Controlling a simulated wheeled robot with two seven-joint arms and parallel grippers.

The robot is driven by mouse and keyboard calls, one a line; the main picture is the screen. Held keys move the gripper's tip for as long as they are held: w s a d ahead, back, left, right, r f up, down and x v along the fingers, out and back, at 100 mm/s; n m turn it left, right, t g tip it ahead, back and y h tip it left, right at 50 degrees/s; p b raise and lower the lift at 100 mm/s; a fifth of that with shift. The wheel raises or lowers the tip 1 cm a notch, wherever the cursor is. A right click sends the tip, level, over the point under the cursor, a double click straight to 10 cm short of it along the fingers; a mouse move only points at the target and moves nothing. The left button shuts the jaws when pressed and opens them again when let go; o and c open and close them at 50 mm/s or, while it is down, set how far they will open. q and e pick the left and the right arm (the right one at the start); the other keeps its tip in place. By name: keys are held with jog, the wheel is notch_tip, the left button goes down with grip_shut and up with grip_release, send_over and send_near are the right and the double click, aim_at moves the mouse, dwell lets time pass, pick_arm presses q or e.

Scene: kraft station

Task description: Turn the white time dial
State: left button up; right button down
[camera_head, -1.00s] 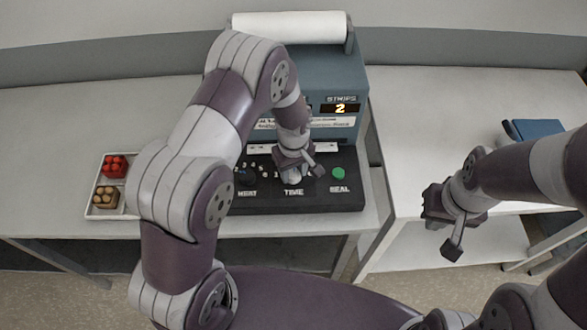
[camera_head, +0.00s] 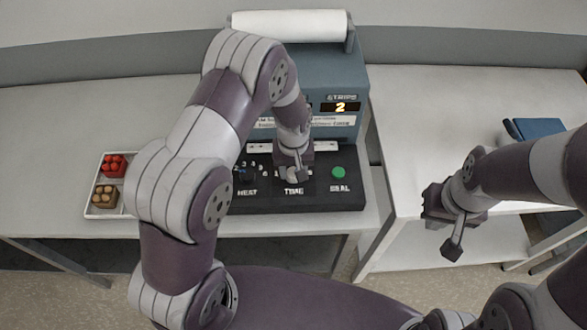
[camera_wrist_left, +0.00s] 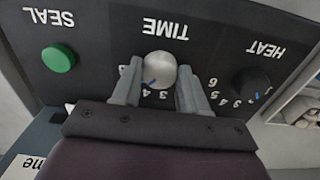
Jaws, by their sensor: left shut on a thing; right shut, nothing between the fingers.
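The white time dial (camera_wrist_left: 160,70) is a round light knob under the word TIME on the dark panel. In the left wrist view it sits between the two fingers of my left gripper (camera_wrist_left: 158,88), which is shut on it. A small blue mark on the dial lies close to the printed 3 and 4; other numbers around it are hidden by the fingers. In the head view my left gripper (camera_head: 294,170) comes down onto the panel and largely covers the dial. My right gripper (camera_head: 451,245) is shut and empty, away from the panel at the right.
The dark heat dial (camera_wrist_left: 252,84) and the green seal button (camera_wrist_left: 58,60) flank the time dial. The machine (camera_head: 350,75) carries a white roll (camera_head: 288,27) and a display reading 2. A tray (camera_head: 93,211) with red and tan items lies at the left.

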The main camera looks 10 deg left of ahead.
pick_arm(q)
jog(key=shift+w+m, duration=0.1)
jog(key=shift+m, duration=0.6)
jog(key=o, duration=1)
jog(key=shift+o, duration=0.2)
notch_tip(320, 180, up, 13)
jog(key=b, duration=0.2)
jog(key=shift+f+b, duration=0.15)
jog(key=shift+b, duration=0.15)
